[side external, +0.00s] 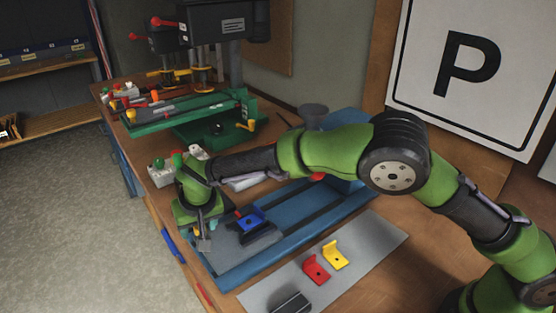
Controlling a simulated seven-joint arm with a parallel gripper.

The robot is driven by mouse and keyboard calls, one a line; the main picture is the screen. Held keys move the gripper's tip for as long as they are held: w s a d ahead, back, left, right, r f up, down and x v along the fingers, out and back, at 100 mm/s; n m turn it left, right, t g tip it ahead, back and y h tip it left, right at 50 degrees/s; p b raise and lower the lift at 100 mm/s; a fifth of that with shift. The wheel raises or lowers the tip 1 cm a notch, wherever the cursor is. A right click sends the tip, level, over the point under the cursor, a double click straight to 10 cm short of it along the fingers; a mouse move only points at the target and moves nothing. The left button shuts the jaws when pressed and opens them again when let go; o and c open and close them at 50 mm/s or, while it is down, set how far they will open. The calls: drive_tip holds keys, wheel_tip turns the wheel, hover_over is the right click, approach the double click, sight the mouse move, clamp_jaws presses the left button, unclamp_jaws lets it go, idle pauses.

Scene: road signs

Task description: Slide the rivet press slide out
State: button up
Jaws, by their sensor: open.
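The blue rivet press (335,221) lies along the bench, with dark rails running along its bed. A dark block (262,238), which looks like the slide, sits toward the left end of the bed, with a blue angled bracket (251,217) on it. My gripper (203,243) points down at the left end of the press, left of the dark block and apart from it. Its fingers are small in this view; it is open and appears empty. My forearm crosses above the press and hides part of it.
A grey mat (375,250) in front holds a red bracket (316,270), a yellow bracket (335,254) and a dark object (292,303). A green machine vise (215,128) and drill presses (222,22) stand behind. A white box with buttons (162,172) is behind my gripper.

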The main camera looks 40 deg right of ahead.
drive_tip(key=v, duration=1.6)
drive_tip(key=shift+r, duration=0.4)
drive_tip(key=shift+s, duration=0.1)
drive_tip(key=s+d+r+m+y, duration=0.1)
drive_tip(key=s+d+r, duration=0.25)
drive_tip(key=d, duration=0.55)
drive_tip(key=s+d+r+m+y, duration=0.1)
drive_tip(key=s+d+r, duration=0.25)
drive_tip(key=d, duration=0.65)
drive_tip(key=s+d+f+t, duration=0.1)
drive_tip(key=s+d+f, duration=0.1)
drive_tip(key=s+d, duration=0.2)
drive_tip(key=s+d+f+t, duration=0.1)
drive_tip(key=s+d, duration=0.4)
drive_tip(key=s, duration=0.5)
drive_tip(key=shift+s+f+t, duration=0.3)
drive_tip(key=shift+s+f, duration=0.05)
drive_tip(key=shift+f, duration=0.15)
